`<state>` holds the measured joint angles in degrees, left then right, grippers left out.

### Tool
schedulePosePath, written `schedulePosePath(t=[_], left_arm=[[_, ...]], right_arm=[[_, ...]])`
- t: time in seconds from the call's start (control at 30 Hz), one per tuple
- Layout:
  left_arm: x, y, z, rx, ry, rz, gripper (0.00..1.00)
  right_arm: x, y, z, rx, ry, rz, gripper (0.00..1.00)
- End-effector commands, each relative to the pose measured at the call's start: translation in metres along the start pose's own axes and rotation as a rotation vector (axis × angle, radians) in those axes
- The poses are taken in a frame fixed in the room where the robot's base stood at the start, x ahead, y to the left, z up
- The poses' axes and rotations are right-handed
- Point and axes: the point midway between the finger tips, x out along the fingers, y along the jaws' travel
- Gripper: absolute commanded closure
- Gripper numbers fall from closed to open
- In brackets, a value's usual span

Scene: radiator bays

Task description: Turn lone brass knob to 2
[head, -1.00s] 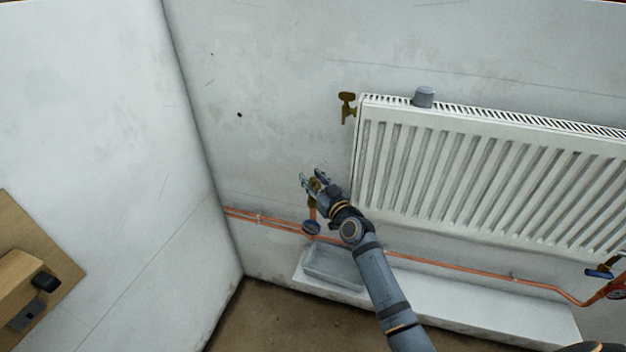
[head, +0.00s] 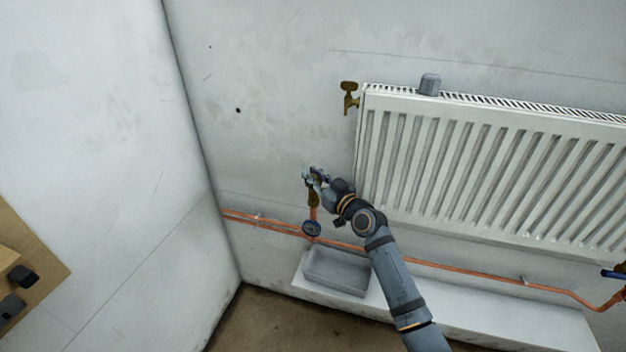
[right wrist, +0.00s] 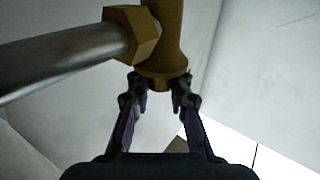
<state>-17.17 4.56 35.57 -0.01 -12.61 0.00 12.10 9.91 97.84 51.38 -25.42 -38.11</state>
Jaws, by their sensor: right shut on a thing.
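A brass valve (head: 313,198) stands on a short copper riser at the lower left of the radiator (head: 470,180). My right gripper (head: 314,176) is shut at the top of this valve, reaching in from the lower right. In the right wrist view, the brass valve body (right wrist: 167,38) fills the top, with a hex nut and a grey pipe to its left. The right gripper's fingertips (right wrist: 160,82) are on either side of the valve's near end. The gripped knob is mostly hidden by the fingers, and no number can be read. My left gripper is not in view.
Another brass valve (head: 349,97) is at the radiator's upper left corner. A grey tray (head: 335,272) lies on the white ledge (head: 480,312). The wall to the left is bare.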

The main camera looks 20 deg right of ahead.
Motion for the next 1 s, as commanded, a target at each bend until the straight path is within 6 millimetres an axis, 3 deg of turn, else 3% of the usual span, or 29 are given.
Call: schedulePosePath(t=[0.97,1.0], left_arm=[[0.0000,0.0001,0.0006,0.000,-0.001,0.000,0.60],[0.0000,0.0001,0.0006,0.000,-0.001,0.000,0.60]], right_arm=[[-0.0004,0.0002,0.0023,-0.001,-0.004,0.001,1.00],[-0.0004,0.0002,0.0023,-0.001,-0.004,0.001,0.77]])
